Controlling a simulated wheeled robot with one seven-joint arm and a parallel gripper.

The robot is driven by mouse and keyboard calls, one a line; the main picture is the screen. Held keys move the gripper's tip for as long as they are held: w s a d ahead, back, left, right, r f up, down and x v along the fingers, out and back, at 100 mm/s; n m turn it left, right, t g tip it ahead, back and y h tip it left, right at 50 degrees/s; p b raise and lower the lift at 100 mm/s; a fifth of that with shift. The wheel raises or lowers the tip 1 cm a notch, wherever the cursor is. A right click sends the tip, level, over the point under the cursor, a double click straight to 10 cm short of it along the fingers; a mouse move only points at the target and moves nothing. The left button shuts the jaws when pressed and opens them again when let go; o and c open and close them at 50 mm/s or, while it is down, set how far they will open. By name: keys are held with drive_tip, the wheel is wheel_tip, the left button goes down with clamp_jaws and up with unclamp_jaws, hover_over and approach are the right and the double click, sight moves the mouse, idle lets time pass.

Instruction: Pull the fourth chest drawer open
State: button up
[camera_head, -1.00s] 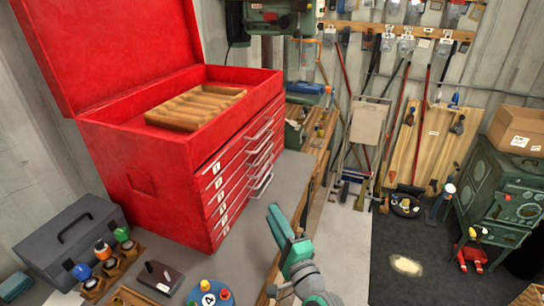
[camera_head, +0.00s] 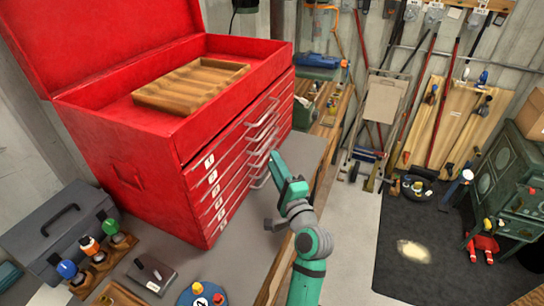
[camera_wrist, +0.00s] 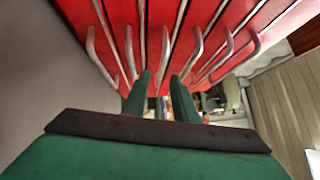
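The red chest (camera_head: 150,185) stands on the grey bench at the left, with its lid up. Its numbered drawers look shut. The fourth drawer (camera_head: 218,203) is in the lower half of the stack, its number plate at its left end. The drawer handles (camera_head: 262,112) are pale bars down the front. My green gripper (camera_head: 277,163) is at the front's right part, close to the lower handles. In the wrist view my gripper's two fingers (camera_wrist: 161,82) are apart, pointing at the handles (camera_wrist: 197,45). I cannot tell which handle is in line with the gap, or any contact.
A wooden tray (camera_head: 192,87) lies in the chest's open top. A grey toolbox (camera_head: 60,232) and colored stamps (camera_head: 110,228) are on the bench's left. A green stove (camera_head: 512,190) stands at the right. The floor (camera_head: 345,240) between bench and dark mat is clear.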

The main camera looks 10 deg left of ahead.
drive_tip(key=shift+x, duration=1.7)
clamp_jaws()
